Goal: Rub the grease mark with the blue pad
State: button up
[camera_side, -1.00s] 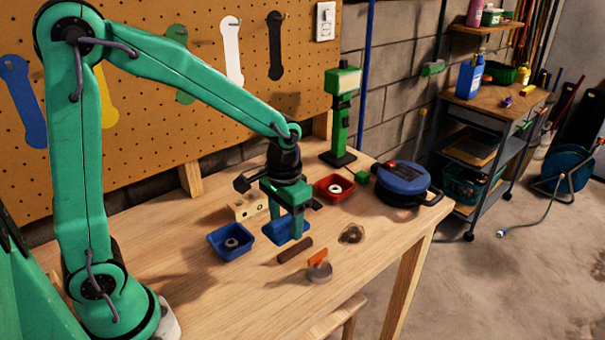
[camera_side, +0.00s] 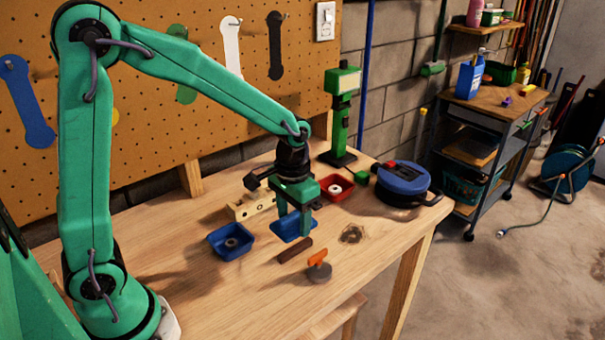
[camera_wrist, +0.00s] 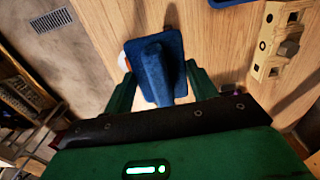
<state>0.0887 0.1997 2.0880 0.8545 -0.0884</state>
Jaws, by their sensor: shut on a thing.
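My gripper (camera_side: 294,222) is shut on the upright handle of the blue pad (camera_side: 284,236). In the wrist view the blue pad (camera_wrist: 173,43) shows as a flat blue plate, its raised handle between my two green fingers (camera_wrist: 160,82). The side view does not show clearly whether the pad touches the table. The grease mark (camera_side: 352,234) is a dark brownish smudge on the wooden bench, to the right of the pad and apart from it. The mark cannot be made out in the wrist view.
A dark brown bar (camera_side: 295,251) and an orange-handled tool with a grey disc (camera_side: 319,269) lie in front. A blue tray (camera_side: 216,247) stands left, a red tray (camera_side: 347,193) behind. A wooden block with holes (camera_side: 240,211) and a blue-lidded round case (camera_side: 404,178) stand nearby.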

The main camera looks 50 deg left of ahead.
jog(key=w+d+f, duration=0.2)
jog(key=w+f, duration=0.1)
jog(key=w, duration=0.9)
jog(key=shift+d, duration=0.1)
